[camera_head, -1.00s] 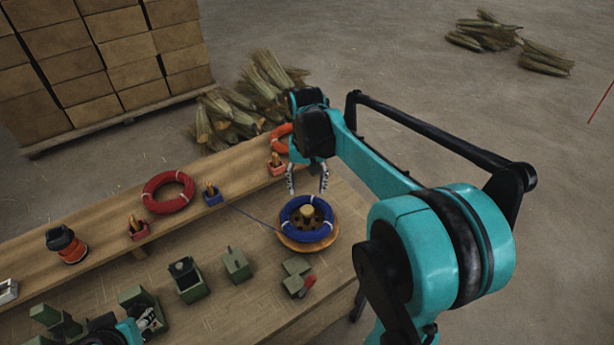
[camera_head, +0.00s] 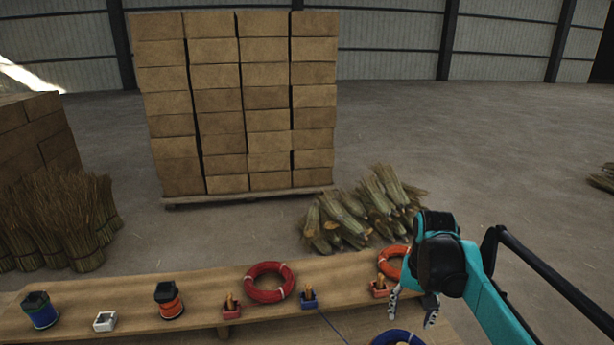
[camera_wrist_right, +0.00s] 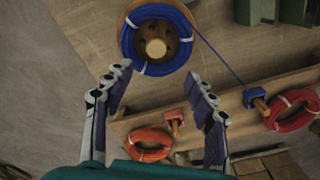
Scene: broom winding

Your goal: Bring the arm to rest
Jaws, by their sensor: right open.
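My right gripper (camera_head: 412,308) is open and empty at the lower right of the head view, beside the shelf's right end. In the right wrist view its two fingers (camera_wrist_right: 160,105) are spread apart with nothing between them. The blue coil (camera_wrist_right: 158,38) sits around a wooden hub beyond the fingertips. Only the coil's top edge (camera_head: 398,337) shows at the bottom of the head view. A blue line runs from the coil to the blue block (camera_wrist_right: 256,98) on the shelf. My left gripper is not in view.
The raised shelf (camera_head: 128,292) holds a red coil (camera_head: 270,282), an orange coil (camera_head: 393,262), spools and small blocks with wooden pegs. Broom straw bundles (camera_head: 360,212) and a pallet stacked with boxes (camera_head: 240,105) stand behind on the floor. Open floor lies at the right.

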